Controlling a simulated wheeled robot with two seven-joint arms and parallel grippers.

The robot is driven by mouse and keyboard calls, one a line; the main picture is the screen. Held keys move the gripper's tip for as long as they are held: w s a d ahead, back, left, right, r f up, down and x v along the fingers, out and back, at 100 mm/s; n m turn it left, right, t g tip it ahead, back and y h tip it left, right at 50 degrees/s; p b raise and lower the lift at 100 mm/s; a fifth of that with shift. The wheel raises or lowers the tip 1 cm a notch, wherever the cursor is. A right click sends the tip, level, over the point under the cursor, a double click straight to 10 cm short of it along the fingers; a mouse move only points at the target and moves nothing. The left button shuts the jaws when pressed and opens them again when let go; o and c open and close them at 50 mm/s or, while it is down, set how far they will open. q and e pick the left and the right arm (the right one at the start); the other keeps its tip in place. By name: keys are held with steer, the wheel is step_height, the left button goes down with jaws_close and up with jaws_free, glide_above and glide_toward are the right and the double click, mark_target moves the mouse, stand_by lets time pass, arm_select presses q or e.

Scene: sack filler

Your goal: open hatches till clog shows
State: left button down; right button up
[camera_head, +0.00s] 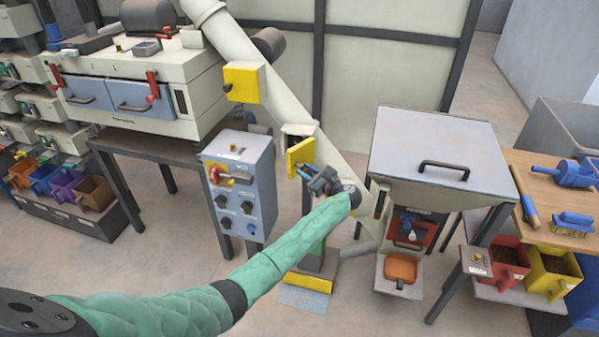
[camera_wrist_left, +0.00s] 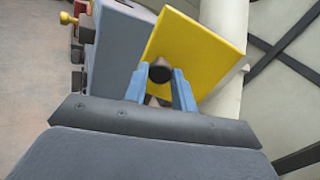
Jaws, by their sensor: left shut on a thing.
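A slanted cream pipe (camera_head: 275,105) carries two yellow hatches. The upper hatch (camera_head: 246,82) sits flat against its box with a dark knob on its left edge. The lower hatch (camera_head: 300,153) stands turned at an angle by a cream frame (camera_head: 298,130); what lies behind it is hidden. My left gripper (camera_head: 307,172) is at the lower hatch. In the left wrist view its blue fingers (camera_wrist_left: 160,90) are shut on the dark knob (camera_wrist_left: 160,72) of the yellow hatch (camera_wrist_left: 200,52). No clog can be made out. My right gripper is not in view.
A grey control box (camera_head: 240,180) with a red-and-yellow switch stands left of my left forearm. A lidded hopper (camera_head: 435,150) with an orange scoop or tray (camera_head: 400,268) below is on the right. A wooden table (camera_head: 555,200) holds a brush and blue scoop.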

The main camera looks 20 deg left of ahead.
arm_select(q)
steer(key=shift+w+d+n+g, duration=0.15)
steer(key=shift+d+n+g, duration=0.15)
steer(key=shift+d+g, duration=0.1)
steer(key=shift+d+g+y, duration=0.2)
steer(key=shift+g+y, duration=0.1)
steer(key=shift+w+d+n+g+b, duration=0.15)
steer(key=shift+d+n+g+b, duration=0.2)
steer(key=shift+n+g, duration=0.15)
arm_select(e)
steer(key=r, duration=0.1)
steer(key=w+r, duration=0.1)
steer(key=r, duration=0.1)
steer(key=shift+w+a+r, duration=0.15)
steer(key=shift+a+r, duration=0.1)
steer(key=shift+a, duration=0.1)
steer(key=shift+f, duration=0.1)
arm_select(q)
steer(key=c, duration=1.1)
jaws_free()
steer(key=shift+c, duration=0.2)
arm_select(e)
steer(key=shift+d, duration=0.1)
arm_select(q)
steer(key=shift+d, duration=0.1)
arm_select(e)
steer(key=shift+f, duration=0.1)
